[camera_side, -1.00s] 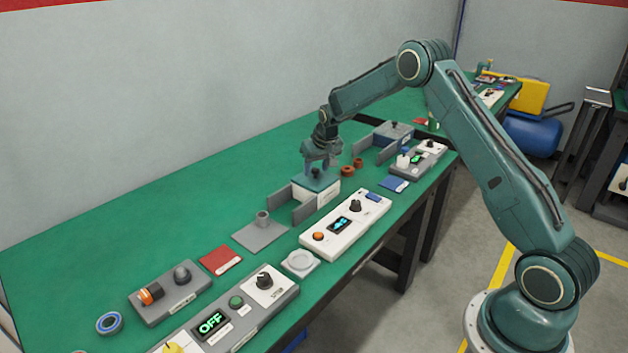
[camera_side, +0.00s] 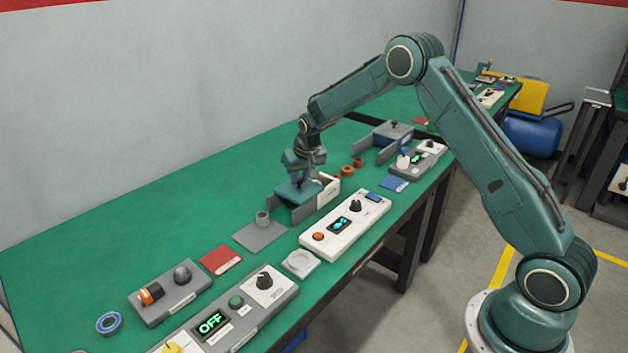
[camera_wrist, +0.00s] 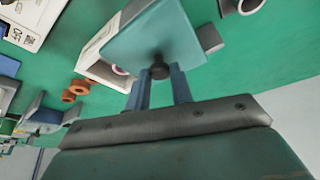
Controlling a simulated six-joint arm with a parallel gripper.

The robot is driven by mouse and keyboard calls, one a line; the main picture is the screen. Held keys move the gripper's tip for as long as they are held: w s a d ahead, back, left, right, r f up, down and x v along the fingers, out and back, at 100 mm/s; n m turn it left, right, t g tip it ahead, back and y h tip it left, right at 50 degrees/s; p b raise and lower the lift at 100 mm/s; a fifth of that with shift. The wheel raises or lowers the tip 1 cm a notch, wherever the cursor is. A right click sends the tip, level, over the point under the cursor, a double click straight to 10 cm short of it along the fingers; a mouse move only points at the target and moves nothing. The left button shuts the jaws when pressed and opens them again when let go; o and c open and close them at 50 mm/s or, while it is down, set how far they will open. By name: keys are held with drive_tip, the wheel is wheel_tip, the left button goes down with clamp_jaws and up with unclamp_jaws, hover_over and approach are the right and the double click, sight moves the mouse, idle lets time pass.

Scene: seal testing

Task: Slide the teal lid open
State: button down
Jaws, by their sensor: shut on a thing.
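The teal lid (camera_side: 294,191) is a flat plate with a dark round knob (camera_wrist: 160,71), seen best in the wrist view, where the lid (camera_wrist: 153,38) spans the top middle. My gripper (camera_side: 304,181) is shut on the knob; its two blue fingers (camera_wrist: 160,82) flank it. The lid lies shifted to the left off the white box (camera_side: 326,187), over the grey side rails. The white box (camera_wrist: 115,70) is partly uncovered, and a pinkish round thing shows inside it in the wrist view. My gripper hides part of the lid in the side view.
A white control panel (camera_side: 345,224) stands in front of the box. Orange-brown rings (camera_side: 350,168) lie behind right. The green table (camera_side: 130,225) is clear toward the wall.

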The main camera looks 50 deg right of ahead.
drive_tip(key=a, duration=0.2)
drive_tip(key=shift+a, duration=0.3)
drive_tip(key=c, duration=1.2)
unclamp_jaws()
drive_tip(key=shift+d, duration=0.1)
drive_tip(key=shift+r, duration=0.1)
drive_tip(key=v, duration=1.3)
drive_tip(key=shift+s+r, duration=0.25)
